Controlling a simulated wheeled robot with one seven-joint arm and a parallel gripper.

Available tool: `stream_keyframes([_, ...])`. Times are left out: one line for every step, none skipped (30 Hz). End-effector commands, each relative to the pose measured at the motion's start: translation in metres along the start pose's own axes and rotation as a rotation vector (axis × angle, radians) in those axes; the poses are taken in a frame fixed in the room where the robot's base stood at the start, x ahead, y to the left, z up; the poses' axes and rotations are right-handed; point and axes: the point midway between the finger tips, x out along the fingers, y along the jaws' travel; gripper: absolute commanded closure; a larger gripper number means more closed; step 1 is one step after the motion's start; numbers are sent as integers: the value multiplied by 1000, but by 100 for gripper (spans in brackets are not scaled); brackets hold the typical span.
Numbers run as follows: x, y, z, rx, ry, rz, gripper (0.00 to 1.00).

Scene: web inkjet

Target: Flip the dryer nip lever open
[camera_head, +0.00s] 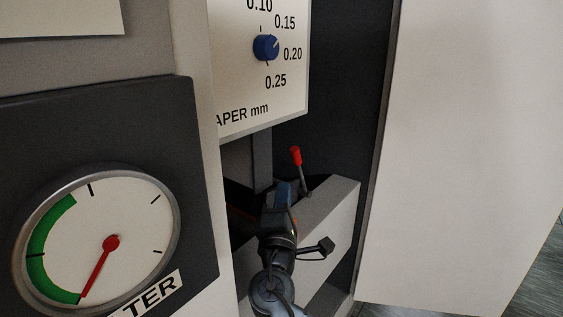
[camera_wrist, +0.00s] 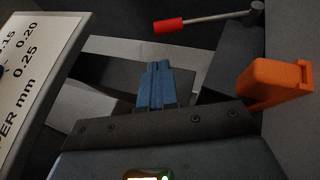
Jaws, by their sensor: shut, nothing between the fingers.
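A lever with a red grip (camera_head: 296,156) and a thin grey rod stands nearly upright on a light grey block in the head view. In the wrist view the red grip (camera_wrist: 170,25) lies at the upper middle, with its rod running right to a dark pivot (camera_wrist: 257,12). My gripper (camera_head: 284,187) is just left of the lever and lower than its grip. In the wrist view the blue fingers of my gripper (camera_wrist: 158,66) are together, with nothing between them. A gap shows between the fingertips and the red grip; they seem not to touch.
A paper thickness panel (camera_head: 262,75) with a blue knob (camera_head: 266,47) hangs above my gripper. A round gauge (camera_head: 98,243) is at the left. A large pale panel (camera_head: 465,150) bounds the right. An orange part (camera_wrist: 275,83) is right of the fingers in the wrist view.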

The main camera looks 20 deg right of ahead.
Motion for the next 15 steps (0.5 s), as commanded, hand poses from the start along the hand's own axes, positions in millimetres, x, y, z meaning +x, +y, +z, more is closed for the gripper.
stream_keyframes([0,0,0,0,0,0,100])
stream_keyframes([0,0,0,0,0,0,100])
stream_keyframes([0,0,0,0,0,0,100])
stream_keyframes([0,0,0,0,0,0,100])
stream_keyframes([1,0,0,0,0,0,100])
stream_keyframes([2,0,0,0,0,0,100])
stream_keyframes([4,1,0,0,0,0,100])
stream_keyframes([7,1,0,0,-1,1,100])
stream_keyframes([11,1,0,-1,0,0,100])
stream_keyframes([15,1,0,-1,0,0,100])
stream_keyframes([19,2,1,-1,-1,1,100])
stream_keyframes([26,2,1,-1,-1,1,100])
stream_keyframes([31,2,1,-1,-1,0,100])
stream_keyframes([37,3,1,-1,-2,1,100])
stream_keyframes([44,3,1,-1,-1,1,100])
